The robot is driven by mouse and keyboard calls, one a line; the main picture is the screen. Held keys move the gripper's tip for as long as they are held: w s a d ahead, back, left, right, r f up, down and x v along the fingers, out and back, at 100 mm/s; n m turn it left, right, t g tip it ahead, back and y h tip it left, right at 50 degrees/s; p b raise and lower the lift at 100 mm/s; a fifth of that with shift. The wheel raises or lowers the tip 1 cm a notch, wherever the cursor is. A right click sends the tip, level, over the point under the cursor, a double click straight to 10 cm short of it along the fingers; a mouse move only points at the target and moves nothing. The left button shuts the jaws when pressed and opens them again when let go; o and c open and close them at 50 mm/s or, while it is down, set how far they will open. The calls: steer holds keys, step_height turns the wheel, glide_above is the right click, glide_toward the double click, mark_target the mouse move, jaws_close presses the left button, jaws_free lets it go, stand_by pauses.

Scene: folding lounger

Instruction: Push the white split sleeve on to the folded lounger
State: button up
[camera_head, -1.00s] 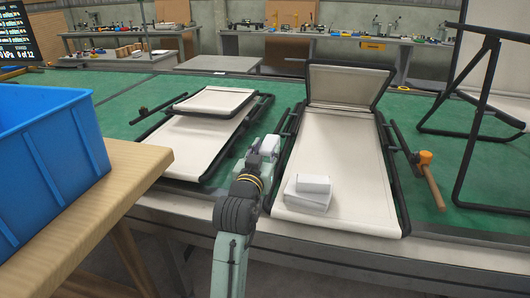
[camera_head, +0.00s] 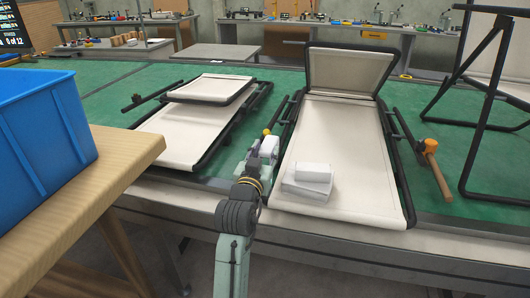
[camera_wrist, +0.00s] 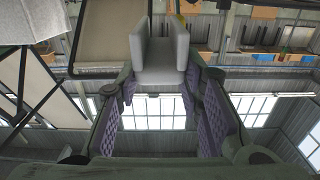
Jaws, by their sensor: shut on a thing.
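My gripper (camera_head: 262,158) is shut on a white split sleeve (camera_head: 269,147), between the two loungers. In the wrist view the sleeve (camera_wrist: 160,74) is a pale U-shaped piece between my purple-padded fingers, its open side facing away from my palm. The left lounger (camera_head: 185,138) lies low, with a smaller cream panel (camera_head: 210,87) folded nearly flat above it. The right lounger (camera_head: 340,130) has its end panel (camera_head: 350,70) raised at an angle. My gripper is beside the right lounger's left rail; I cannot tell whether the sleeve touches it.
White blocks (camera_head: 308,180) are stacked on the right lounger's near end. An orange-headed mallet (camera_head: 432,150) lies to its right. A dark upright frame (camera_head: 480,110) stands at far right. A blue bin (camera_head: 45,130) sits on a wooden table (camera_head: 100,165) at left. Green tabletop (camera_head: 100,92) shows around the loungers.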

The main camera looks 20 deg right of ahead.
steer(key=shift+s+f, duration=0.1)
step_height(320, 180, down, 6)
steer(key=b, duration=0.4)
steer(key=shift+r+b, duration=0.2)
steer(key=shift+b, duration=0.2)
steer(key=shift+f, duration=0.75)
stand_by(0.5)
steer(key=shift+f, duration=0.35)
steer(key=shift+f, duration=0.75)
stand_by(1.8)
steer(key=o, duration=1.2)
steer(key=shift+c, duration=0.2)
